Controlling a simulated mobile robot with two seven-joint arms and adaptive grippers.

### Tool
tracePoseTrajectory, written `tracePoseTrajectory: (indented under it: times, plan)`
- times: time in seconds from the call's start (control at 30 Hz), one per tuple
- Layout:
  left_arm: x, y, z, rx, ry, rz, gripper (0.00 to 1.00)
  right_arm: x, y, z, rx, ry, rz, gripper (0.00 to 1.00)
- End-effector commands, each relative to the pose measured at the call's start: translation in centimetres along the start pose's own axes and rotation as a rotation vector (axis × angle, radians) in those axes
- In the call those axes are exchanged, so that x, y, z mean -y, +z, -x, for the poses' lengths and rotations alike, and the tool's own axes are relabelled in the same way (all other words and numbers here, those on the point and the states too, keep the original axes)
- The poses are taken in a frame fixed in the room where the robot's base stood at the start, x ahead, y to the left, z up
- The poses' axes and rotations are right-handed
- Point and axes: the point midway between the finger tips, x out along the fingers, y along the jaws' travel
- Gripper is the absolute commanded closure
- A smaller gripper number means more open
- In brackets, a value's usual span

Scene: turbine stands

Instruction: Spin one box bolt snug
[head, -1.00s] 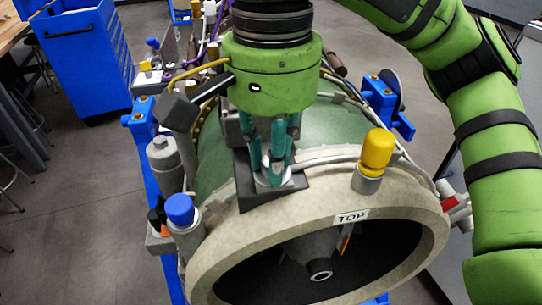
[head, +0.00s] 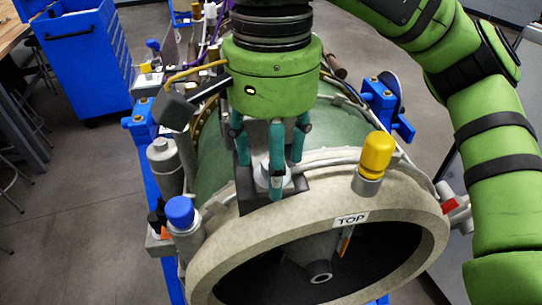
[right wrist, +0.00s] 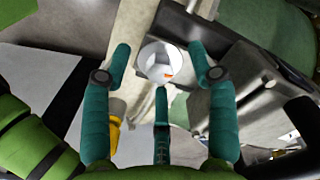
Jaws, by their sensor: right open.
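My right gripper (head: 272,160) points down over the top of the turbine casing in the head view. Its teal fingers are spread open around a pale round bolt (head: 263,178) on a dark box (head: 246,202). In the right wrist view the bolt's silvery head (right wrist: 158,60) carries a small orange mark and lies between the fingertips. The fingers stand apart from it there. Part of the bolt and box is hidden behind the fingers in the head view. My left gripper is not in view.
The casing rim (head: 232,250) has a TOP label (head: 351,219). A yellow-capped fitting (head: 376,155) stands right of the gripper, and a blue-capped one (head: 180,211) to the left. A grey block (head: 172,112) is close beside the wrist. A blue cabinet (head: 85,60) stands behind left.

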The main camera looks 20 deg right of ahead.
Motion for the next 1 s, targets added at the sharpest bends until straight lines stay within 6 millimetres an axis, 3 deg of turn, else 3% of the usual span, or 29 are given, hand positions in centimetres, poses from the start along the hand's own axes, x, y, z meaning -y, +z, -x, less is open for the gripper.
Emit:
tracePoseTrajectory:
  times: [0.27,0.83,1.0]
  plan:
    - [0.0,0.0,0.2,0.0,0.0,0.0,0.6,0.0,0.0,0.2,0.0,0.0,0.0,0.41]
    - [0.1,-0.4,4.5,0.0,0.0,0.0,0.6,0.0,0.0,4.7,0.0,0.0,0.0,0.41]
    - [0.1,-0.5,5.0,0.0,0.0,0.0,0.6,0.0,0.0,5.1,0.0,0.0,0.0,0.41]
